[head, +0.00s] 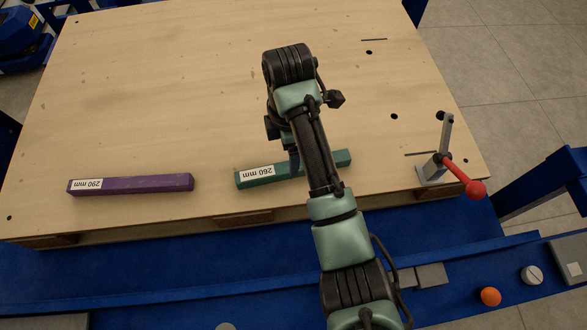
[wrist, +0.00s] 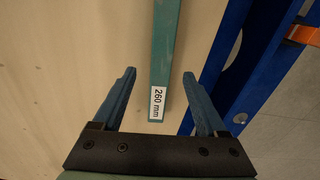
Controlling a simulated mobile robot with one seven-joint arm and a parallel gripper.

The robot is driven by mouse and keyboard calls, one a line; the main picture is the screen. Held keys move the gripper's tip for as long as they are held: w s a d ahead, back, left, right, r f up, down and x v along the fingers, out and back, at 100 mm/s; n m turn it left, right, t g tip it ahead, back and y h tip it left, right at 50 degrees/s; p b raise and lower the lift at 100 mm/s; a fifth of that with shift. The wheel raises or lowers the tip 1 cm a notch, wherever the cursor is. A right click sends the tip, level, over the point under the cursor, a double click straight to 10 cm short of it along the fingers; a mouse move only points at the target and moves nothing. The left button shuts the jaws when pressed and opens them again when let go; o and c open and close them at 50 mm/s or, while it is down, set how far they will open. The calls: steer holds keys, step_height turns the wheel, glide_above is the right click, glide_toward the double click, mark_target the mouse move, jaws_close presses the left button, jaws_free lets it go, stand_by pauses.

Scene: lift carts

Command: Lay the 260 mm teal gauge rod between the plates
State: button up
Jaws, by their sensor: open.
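The teal gauge rod (head: 255,177), labelled 260 mm, lies on the wooden board near its front edge in the head view. My arm hides its middle there. In the wrist view the rod (wrist: 165,50) runs up from between my open fingers, with its labelled end nearest me. My gripper (wrist: 158,75) is open, one finger on each side of the rod, with a gap on both sides. I cannot tell how high the fingers are above the board. In the head view the fingertips are mostly hidden behind my arm. No plates are clearly identifiable.
A purple rod (head: 130,184) labelled 290 mm lies to the left on the wooden board (head: 170,90). A lever clamp with a red knob (head: 477,189) stands at the board's right corner. Blue cart framing (head: 150,280) runs along the front. The board's back is clear.

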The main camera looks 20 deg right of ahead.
mark_target(267, 174)
step_height(267, 174, down, 5)
steer(key=b, duration=0.2)
steer(key=shift+s+d+r+b, duration=0.1)
steer(key=shift+s+r+b, duration=0.05)
steer(key=shift+b, duration=0.15)
steer(key=shift+c, duration=0.3)
jaws_close()
steer(key=shift+r, duration=0.1)
